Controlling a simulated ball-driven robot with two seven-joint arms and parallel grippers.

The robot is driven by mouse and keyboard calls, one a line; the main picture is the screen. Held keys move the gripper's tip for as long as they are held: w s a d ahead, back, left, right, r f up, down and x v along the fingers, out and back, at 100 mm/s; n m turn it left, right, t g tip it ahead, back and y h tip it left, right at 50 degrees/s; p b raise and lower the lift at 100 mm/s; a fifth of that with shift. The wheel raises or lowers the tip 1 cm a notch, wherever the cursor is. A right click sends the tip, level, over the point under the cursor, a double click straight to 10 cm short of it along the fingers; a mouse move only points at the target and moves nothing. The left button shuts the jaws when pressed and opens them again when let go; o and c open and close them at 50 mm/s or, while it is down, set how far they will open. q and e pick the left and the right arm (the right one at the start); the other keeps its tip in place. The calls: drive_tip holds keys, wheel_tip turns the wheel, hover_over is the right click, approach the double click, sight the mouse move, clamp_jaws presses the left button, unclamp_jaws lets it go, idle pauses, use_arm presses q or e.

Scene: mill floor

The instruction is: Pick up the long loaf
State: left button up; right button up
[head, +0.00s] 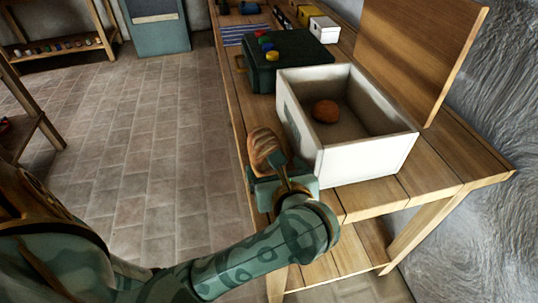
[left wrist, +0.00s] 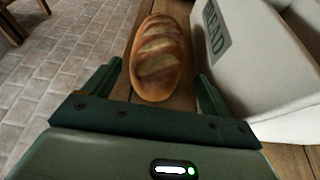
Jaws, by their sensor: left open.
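The long loaf (head: 263,147) is brown with pale slashes across its top. It lies on the wooden bench's left edge, beside the white box. In the left wrist view the loaf (left wrist: 161,50) points away from me, its near end between the two fingers. My left gripper (head: 274,168) is open at the loaf's near end, and the gripper hides part of that end in the head view. In the left wrist view the fingers of my left gripper (left wrist: 159,72) stand on either side of the loaf, with a gap showing at each side. My right gripper is not in view.
The white box (head: 365,158) stands close right of the loaf, with a round brown roll (head: 326,111) inside. In the left wrist view the box (left wrist: 255,75) bears bread lettering. A dark green case (head: 290,58) stands behind. A wooden board (head: 420,50) rises at right. Tiled floor lies left.

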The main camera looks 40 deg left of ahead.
sight(266, 149)
use_arm(q)
drive_tip(key=shift+w+a+f, duration=0.3)
drive_tip(key=shift+w+a, duration=0.1)
drive_tip(key=shift+a, duration=0.15)
drive_tip(key=b+x, duration=0.3)
drive_tip(key=x, duration=0.1)
drive_tip(key=shift+s+f, duration=0.1)
drive_tip(key=shift+f, duration=0.15)
drive_tip(key=shift+w+a, duration=0.25)
drive_tip(key=shift+a, duration=0.05)
drive_tip(key=shift+r, duration=0.15)
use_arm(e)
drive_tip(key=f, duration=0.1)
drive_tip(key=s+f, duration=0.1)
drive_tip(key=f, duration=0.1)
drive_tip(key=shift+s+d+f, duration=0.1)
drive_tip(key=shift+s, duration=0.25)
use_arm(q)
drive_tip(key=shift+c, duration=0.5)
drive_tip(key=c, duration=0.7)
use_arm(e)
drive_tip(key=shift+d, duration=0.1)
